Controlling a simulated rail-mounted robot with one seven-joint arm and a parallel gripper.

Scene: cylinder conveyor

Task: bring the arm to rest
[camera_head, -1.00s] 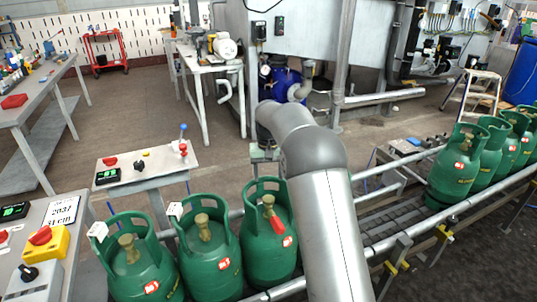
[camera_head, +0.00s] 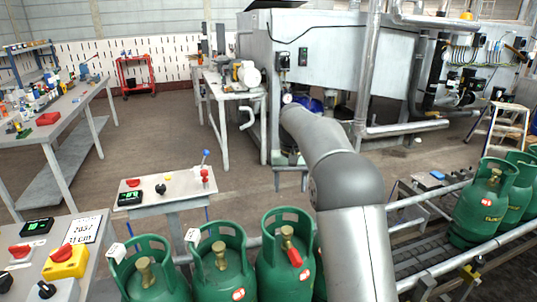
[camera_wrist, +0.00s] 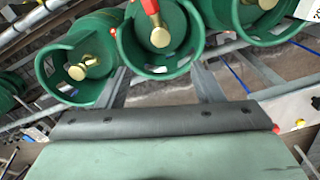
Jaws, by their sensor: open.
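My arm reaches forward in the middle of the head view. Its gripper (camera_head: 290,186) points down beyond the near row of green gas cylinders, with two fingers spread and nothing between them. In the wrist view the gripper (camera_wrist: 163,82) also shows its fingers apart and empty, with open cylinder collars near the fingertips. The cylinder with a red piece on its valve (camera_head: 285,262) stands left of my forearm; its red piece shows at the top of the wrist view (camera_wrist: 151,6). Two more cylinders (camera_head: 221,272) (camera_head: 150,280) stand to its left. My forearm partly hides another.
More green cylinders (camera_head: 486,210) stand on the conveyor (camera_head: 425,258) at right. A small control stand (camera_head: 168,188) is behind the near row. A panel with a yellow-and-red button (camera_head: 65,262) is at lower left. Open floor lies behind the control stand.

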